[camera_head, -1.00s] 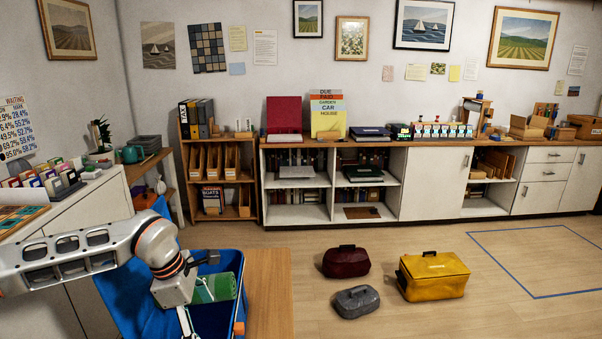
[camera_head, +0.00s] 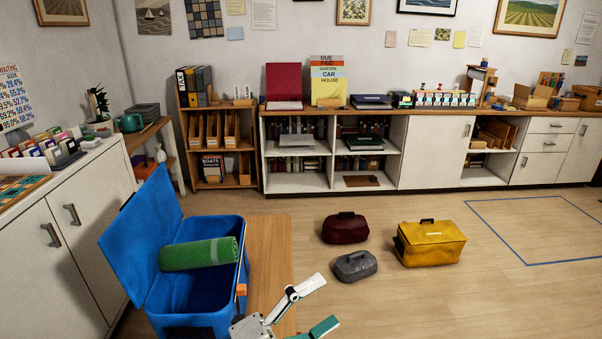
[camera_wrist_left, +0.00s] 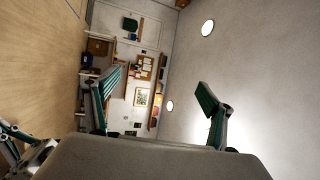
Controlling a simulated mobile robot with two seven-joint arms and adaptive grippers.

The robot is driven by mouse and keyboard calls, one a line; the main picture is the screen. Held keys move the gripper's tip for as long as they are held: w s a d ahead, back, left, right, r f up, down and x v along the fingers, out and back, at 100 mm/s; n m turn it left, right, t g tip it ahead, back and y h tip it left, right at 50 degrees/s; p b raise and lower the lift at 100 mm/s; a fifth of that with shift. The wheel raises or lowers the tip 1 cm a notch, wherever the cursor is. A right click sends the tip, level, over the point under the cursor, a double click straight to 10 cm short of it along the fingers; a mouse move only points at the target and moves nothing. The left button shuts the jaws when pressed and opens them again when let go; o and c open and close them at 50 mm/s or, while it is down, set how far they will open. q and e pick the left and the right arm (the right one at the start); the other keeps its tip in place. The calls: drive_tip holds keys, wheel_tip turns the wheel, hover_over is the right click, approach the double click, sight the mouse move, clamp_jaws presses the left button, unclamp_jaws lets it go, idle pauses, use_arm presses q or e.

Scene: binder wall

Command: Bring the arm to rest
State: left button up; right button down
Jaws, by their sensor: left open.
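My left gripper (camera_head: 318,304) is at the bottom of the head view, over the wooden surface beside the blue box. It is open and empty, with its two teal-tipped fingers spread apart. In the left wrist view the open fingers (camera_wrist_left: 163,98) frame only far walls and room. The blue box (camera_head: 120,240) stands with its lid open. A green roll (camera_head: 199,253) lies in its opening, apart from the gripper. My right gripper does not clearly show in the head view.
A wooden table top (camera_head: 268,250) is right of the box. On the floor are a dark red bag (camera_head: 345,228), a grey bag (camera_head: 355,266) and a yellow bag (camera_head: 431,244). White cabinets (camera_head: 436,153) line the back wall. A blue taped outline (camera_head: 530,264) encloses clear floor.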

use_arm(q)
drive_tip(key=a+f+n+t+y, duration=0.5)
drive_tip(key=a+f+n+y, duration=0.5)
drive_tip(key=a+f+n, duration=0.55)
drive_tip(key=s+a+f+n+g+y, duration=0.2)
drive_tip(key=s+a+f+n, duration=0.2)
drive_tip(key=s+f, duration=0.2)
drive_tip(key=s+a+f+n+g+y, duration=0.2)
drive_tip(key=s+a+f+n+y, duration=0.1)
drive_tip(key=s+f, duration=0.4)
drive_tip(key=shift+a+f+n+y, duration=0.3)
drive_tip(key=shift+a+f+n, duration=0.55)
drive_tip(key=shift+n, duration=0.4)
